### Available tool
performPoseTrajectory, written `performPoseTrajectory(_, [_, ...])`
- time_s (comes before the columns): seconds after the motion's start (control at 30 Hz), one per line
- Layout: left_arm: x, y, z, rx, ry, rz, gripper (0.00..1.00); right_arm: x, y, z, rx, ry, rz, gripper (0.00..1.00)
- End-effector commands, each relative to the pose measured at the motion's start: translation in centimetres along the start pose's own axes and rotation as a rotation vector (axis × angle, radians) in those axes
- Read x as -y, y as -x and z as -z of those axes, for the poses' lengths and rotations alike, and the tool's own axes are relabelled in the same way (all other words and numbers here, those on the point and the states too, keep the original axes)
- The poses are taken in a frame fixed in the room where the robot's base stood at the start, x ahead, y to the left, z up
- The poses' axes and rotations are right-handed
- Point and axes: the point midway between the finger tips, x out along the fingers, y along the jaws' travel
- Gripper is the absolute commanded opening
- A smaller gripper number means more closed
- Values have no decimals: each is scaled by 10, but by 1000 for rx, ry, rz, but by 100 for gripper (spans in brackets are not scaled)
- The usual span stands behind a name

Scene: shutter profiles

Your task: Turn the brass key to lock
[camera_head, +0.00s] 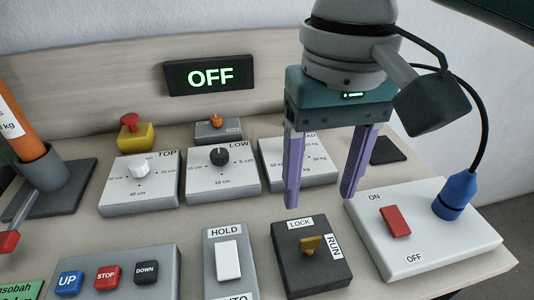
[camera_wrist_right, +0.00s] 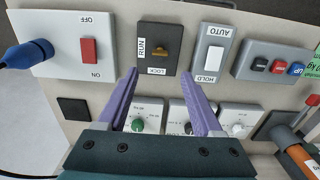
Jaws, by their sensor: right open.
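The brass key (camera_head: 312,244) sits in a black lock box (camera_head: 289,270) with a LOCK label at its top edge and a RUN label at its right edge. In the head view the key's handle lies roughly sideways, toward the RUN label. The right wrist view also shows the key (camera_wrist_right: 161,52) on its box, ahead of the fingertips. My right gripper (camera_head: 318,202), with purple fingers, is open and empty above the panel, a little behind the key and apart from it. My left gripper is not in view.
A white switch box (camera_head: 440,247) with a red rocker and blue plug stands right of the lock box. A HOLD switch box (camera_head: 210,262) stands left. Dial boxes (camera_head: 222,185) stand behind. A display (camera_head: 210,75) reads OFF. A red-topped yellow button (camera_head: 135,132) is at back left.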

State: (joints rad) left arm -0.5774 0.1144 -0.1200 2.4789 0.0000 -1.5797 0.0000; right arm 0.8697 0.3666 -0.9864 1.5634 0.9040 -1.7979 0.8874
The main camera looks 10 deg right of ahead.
Motion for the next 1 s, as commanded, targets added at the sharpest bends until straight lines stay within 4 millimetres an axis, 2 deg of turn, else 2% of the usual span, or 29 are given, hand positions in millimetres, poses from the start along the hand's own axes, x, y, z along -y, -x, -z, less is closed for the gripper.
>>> performPoseTrajectory(0.17, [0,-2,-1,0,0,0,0,-1,-22,0,3,-3,-3,68])
performPoseTrajectory(0.3, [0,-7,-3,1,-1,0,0,-1,-51,-1,3,-2,-4,68])
performPoseTrajectory(0.5, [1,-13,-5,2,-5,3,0,-1,-83,0,0,-2,-2,68])
performPoseTrajectory(0.7, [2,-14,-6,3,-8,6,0,0,-96,0,-2,0,-1,68])
performPoseTrajectory(0.93, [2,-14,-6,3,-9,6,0,0,-96,0,-2,1,-1,68])
performPoseTrajectory(1.0, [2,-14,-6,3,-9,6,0,0,-96,1,-2,1,-1,61])
